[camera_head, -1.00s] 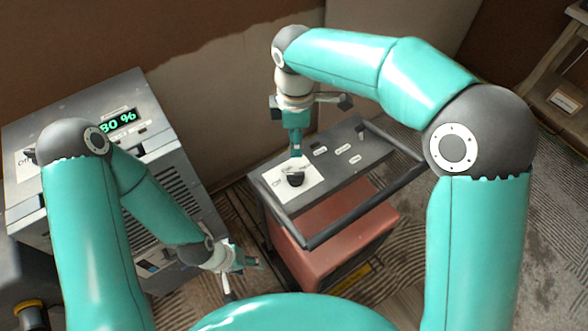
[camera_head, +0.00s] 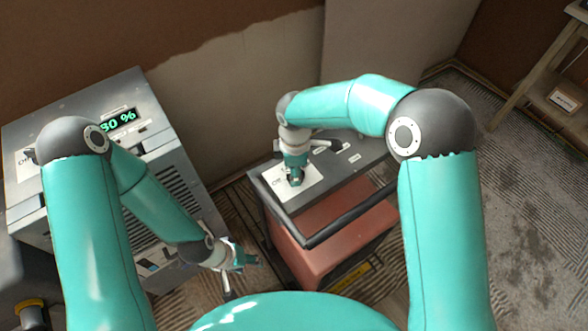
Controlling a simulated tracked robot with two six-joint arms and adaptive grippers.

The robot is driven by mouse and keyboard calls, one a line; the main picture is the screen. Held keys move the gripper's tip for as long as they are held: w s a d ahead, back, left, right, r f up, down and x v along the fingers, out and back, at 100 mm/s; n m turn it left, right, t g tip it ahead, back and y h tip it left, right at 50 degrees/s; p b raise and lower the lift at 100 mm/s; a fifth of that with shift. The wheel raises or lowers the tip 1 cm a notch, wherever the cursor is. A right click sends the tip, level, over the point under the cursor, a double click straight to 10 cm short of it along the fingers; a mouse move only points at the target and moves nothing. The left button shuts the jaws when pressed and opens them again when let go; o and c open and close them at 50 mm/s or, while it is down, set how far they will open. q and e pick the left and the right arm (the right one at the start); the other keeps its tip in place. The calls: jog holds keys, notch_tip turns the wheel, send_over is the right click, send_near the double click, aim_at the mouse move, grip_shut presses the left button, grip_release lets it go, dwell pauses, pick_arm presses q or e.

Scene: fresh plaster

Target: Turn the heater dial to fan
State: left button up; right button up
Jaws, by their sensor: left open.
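The heater (camera_head: 335,245) is a red box in a dark frame with a grey top panel, right of the middle. A white dial plate (camera_head: 283,191) lies at the panel's left end, with a label partly readable as "Off". The black dial seen there before is now mostly hidden under my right gripper (camera_head: 296,180), which points down over it. I cannot tell whether its fingers are apart or touch the dial. My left gripper (camera_head: 246,259) is open and empty, low between the grey machine and the heater.
A grey machine (camera_head: 172,165) with a green "80 %" display (camera_head: 118,121) stands at the left, with its own knob plate. A wall closes off the back. A wooden shelf (camera_head: 540,65) with a small box (camera_head: 566,98) stands at the far right.

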jog(key=c, duration=0.8)
jog(key=shift+a, duration=0.15)
grip_shut()
